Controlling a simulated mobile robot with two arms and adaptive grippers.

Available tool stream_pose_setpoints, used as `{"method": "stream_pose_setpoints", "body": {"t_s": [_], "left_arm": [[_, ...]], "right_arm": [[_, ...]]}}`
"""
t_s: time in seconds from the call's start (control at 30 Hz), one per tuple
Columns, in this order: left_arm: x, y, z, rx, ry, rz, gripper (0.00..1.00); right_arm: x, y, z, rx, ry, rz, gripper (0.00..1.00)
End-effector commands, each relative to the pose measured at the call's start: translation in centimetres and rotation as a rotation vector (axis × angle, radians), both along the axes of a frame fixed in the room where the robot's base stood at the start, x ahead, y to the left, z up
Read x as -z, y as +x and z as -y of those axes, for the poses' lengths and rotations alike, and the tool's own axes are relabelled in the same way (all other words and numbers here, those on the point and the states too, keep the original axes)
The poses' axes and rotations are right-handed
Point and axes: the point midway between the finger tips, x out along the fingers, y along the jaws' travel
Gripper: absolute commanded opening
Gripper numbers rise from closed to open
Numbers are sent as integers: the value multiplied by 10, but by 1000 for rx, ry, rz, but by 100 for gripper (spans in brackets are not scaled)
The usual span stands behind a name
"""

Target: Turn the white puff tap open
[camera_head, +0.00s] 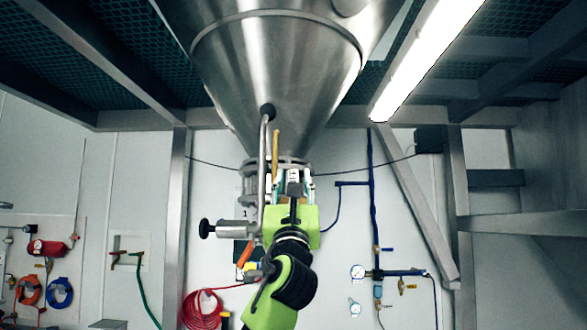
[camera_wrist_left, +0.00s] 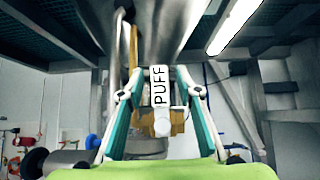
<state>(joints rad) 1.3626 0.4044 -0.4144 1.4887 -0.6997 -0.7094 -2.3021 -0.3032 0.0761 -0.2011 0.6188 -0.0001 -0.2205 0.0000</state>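The white puff tap (camera_wrist_left: 158,88), with the word PUFF on its handle, stands upright in the middle of the left wrist view. A brass-coloured body (camera_wrist_left: 178,122) shows behind its lower part. My left gripper (camera_wrist_left: 159,72) is open, with one teal-edged finger on each side of the tap and a gap visible on both sides. In the head view my left gripper (camera_head: 292,172) points up just under the steel cone's outlet. It hides most of the tap there. My right gripper is not in view.
The large steel cone (camera_head: 275,75) hangs above. A bent metal handle (camera_head: 263,165) and a side valve with a black knob (camera_head: 205,229) are close left of my gripper. A yellow hose (camera_head: 276,150) runs beside it. Wall gauges and hoses (camera_head: 378,273) are at right.

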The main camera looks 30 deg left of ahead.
Motion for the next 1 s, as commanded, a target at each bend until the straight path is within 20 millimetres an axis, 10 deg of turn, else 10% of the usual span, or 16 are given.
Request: {"method": "stream_pose_setpoints", "body": {"t_s": [0.37,0.5,1.0], "left_arm": [[-4,5,-2,1,0,-1,32],[-4,4,-2,1,0,0,0],[-1,2,-5,1,-82,39,0]], "right_arm": [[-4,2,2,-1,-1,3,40],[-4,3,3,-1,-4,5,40],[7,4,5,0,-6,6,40]]}}
